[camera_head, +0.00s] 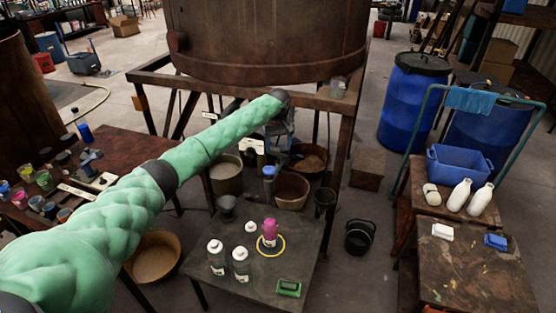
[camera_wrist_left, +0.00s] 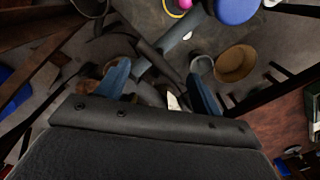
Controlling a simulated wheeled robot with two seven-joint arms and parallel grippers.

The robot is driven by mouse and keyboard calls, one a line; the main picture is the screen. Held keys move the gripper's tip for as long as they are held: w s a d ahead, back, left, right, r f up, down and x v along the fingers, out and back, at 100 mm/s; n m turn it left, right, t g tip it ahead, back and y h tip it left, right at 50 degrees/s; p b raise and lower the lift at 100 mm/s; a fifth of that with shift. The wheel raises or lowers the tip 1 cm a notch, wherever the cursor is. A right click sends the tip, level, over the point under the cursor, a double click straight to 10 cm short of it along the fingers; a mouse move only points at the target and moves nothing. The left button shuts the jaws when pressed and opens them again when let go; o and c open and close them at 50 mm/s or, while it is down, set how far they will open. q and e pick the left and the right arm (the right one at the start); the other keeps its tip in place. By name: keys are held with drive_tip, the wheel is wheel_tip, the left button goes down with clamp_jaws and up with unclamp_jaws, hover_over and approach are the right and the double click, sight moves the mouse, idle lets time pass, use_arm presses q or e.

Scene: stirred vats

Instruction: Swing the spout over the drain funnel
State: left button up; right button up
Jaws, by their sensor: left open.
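My left gripper (camera_head: 280,138) is at the end of the green arm, just below the front of the rusty vat (camera_head: 265,40). In the left wrist view my left gripper (camera_wrist_left: 158,72) has its two blue fingers apart. A dark pipe-like bar (camera_wrist_left: 155,58), possibly the spout, lies beyond and between the fingertips; I cannot tell how far away it is. In the head view the arm and gripper hide the spout area. A dark grey cup-shaped piece (camera_head: 227,204), possibly the drain funnel, stands at the table's back left edge. My right gripper is not in view.
A low dark table (camera_head: 255,262) holds white bottles, a pink bottle in a yellow ring and a green box. Brown tubs (camera_head: 291,190) stand under the vat. A blue-topped object (camera_head: 268,172) is close below the gripper. A black bucket (camera_head: 360,237) stands on the floor.

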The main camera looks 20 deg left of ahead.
sight(281, 164)
use_arm(q)
wheel_tip(281, 164, down, 6)
drive_tip(key=shift+f+p, duration=0.1)
drive_tip(key=shift+p, duration=1.15)
drive_tip(key=shift+f, duration=0.6)
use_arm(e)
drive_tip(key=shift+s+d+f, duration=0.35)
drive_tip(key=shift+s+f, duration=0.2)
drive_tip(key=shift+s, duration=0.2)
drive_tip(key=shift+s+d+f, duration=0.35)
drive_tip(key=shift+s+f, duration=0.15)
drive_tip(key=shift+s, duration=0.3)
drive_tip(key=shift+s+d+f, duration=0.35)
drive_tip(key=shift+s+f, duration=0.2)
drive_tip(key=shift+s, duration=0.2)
use_arm(q)
drive_tip(key=c, duration=1.2)
drive_tip(key=shift+o, duration=0.2)
drive_tip(key=shift+d, duration=0.15)
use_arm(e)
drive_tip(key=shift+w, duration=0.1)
use_arm(q)
drive_tip(key=shift+d+n, duration=0.35)
drive_tip(key=shift+n, duration=0.05)
drive_tip(key=shift+c, duration=0.5)
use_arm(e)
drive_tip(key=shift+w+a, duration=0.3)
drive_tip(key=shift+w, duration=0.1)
